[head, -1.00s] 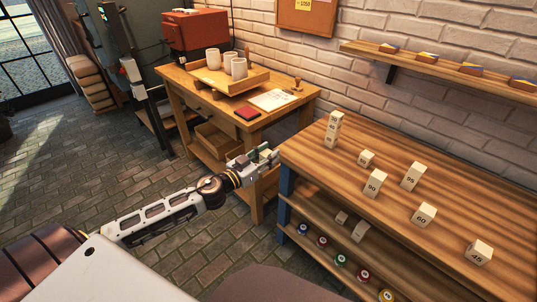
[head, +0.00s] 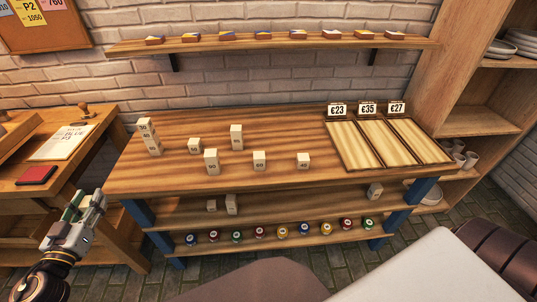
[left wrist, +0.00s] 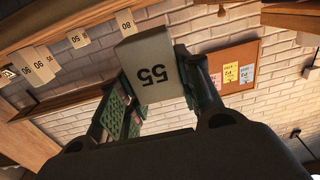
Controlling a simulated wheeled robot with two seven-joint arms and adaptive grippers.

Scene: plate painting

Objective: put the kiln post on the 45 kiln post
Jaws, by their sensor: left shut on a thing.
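My left gripper (head: 90,203) is at the lower left in the head view, left of the bench's front left corner. In the left wrist view the gripper (left wrist: 160,85) is shut on a pale kiln post marked 55 (left wrist: 152,62), its number upside down in the picture. The held post is hard to make out in the head view. The 45 kiln post (head: 303,160) stands upright on the wooden bench (head: 285,182), rightmost of the posts there, with nothing on top. Its number is small. My right gripper is not in view.
Other posts stand left of it: the 60 (head: 260,161), the 90 (head: 211,162), the 95 (head: 236,137), a short one (head: 194,145) and a stack (head: 152,145). Priced trays (head: 352,147) lie at the right. A side table (head: 75,165) is near my left gripper.

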